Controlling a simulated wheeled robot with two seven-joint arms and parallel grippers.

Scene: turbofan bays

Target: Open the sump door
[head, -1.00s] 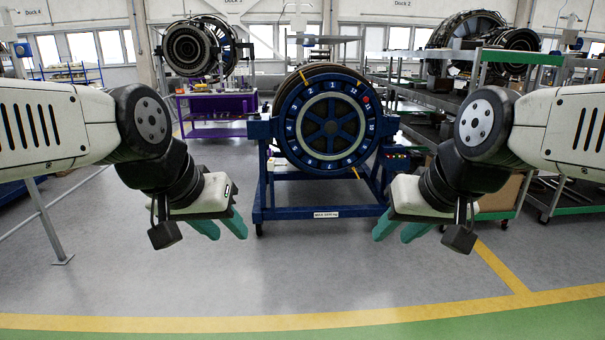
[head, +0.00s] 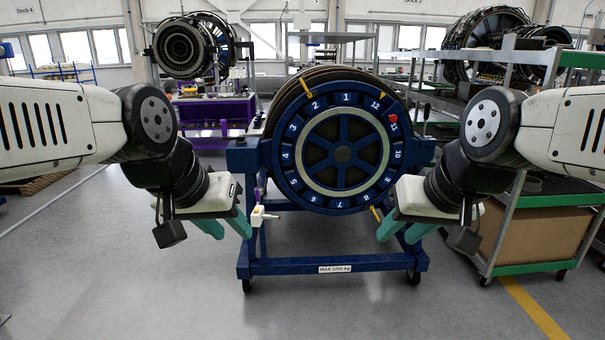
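A blue round engine module (head: 301,180) with a ring numbered 1 to 12 and a spoked centre stands on a blue wheeled stand (head: 300,266). A red spot (head: 393,118) sits by number 11, and yellow tabs sit on the rim. No sump door is clearly recognizable. My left gripper (head: 226,229) is at the module's lower left, fingers apart and nothing between them. My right gripper (head: 398,234) is at the lower right, fingers apart and empty. A yellow tab shows close beside it; I cannot tell whether they touch.
A small white fitting (head: 262,215) juts out at the stand's left side. A shelf cart (head: 545,200) with a brown box stands close on the right. A purple table (head: 205,112) and another engine (head: 183,48) are behind left. The floor in front is clear.

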